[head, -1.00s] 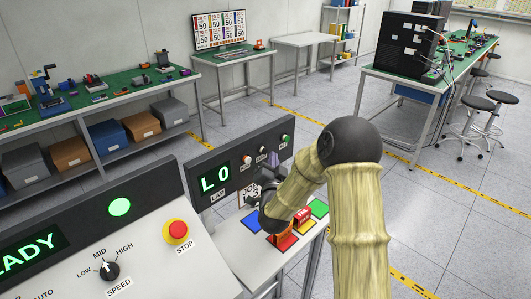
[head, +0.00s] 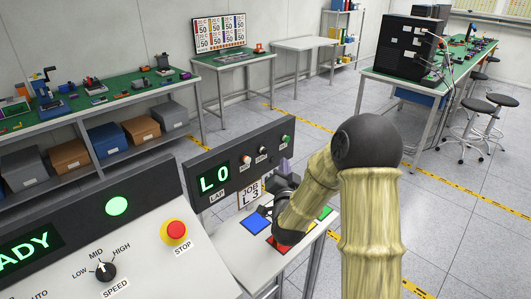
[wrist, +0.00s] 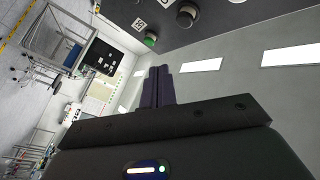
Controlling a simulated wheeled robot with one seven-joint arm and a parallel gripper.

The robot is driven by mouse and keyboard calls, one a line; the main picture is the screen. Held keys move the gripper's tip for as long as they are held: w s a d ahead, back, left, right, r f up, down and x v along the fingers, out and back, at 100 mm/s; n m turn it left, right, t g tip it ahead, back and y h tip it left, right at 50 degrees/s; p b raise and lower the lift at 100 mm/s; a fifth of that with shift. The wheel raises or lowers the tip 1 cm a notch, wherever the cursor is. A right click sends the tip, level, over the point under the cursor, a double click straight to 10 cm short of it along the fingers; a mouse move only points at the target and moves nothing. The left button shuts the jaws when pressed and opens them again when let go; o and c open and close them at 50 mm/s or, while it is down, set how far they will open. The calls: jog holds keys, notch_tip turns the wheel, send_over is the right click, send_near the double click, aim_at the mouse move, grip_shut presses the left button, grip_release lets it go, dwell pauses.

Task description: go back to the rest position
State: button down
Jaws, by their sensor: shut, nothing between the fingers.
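My gripper (wrist: 160,88) shows in the wrist view as two dark purple fingers pressed together, with nothing between them. In the wrist view the fingers point toward the wall, clear of the panel's buttons.
The display panel (head: 238,164) reads L0 and has several buttons. A JOB L3 card (head: 250,193) stands below it. Blue (head: 257,222) and green (head: 325,212) pads lie on the white table. The console (head: 150,262) with a red STOP button (head: 174,232) is at front left. Open floor lies at right.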

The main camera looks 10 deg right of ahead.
jog(key=s+f+n+g+y, duration=0.1)
jog(key=s+f+n+g, duration=0.1)
jog(key=s+g, duration=0.3)
jog(key=s+f+n+g+y, duration=0.1)
jog(key=s+f+n+g, duration=0.2)
jog(key=s, duration=1)
jog(key=s+f+n+g+y+p, duration=0.1)
jog(key=s+n+g, duration=0.3)
jog(key=s+g, duration=0.4)
jog(key=shift+s+a+f+g, duration=0.15)
jog(key=shift+s+f+g, duration=0.25)
jog(key=shift+s+f, duration=0.35)
jog(key=shift+w+a+f, duration=0.1)
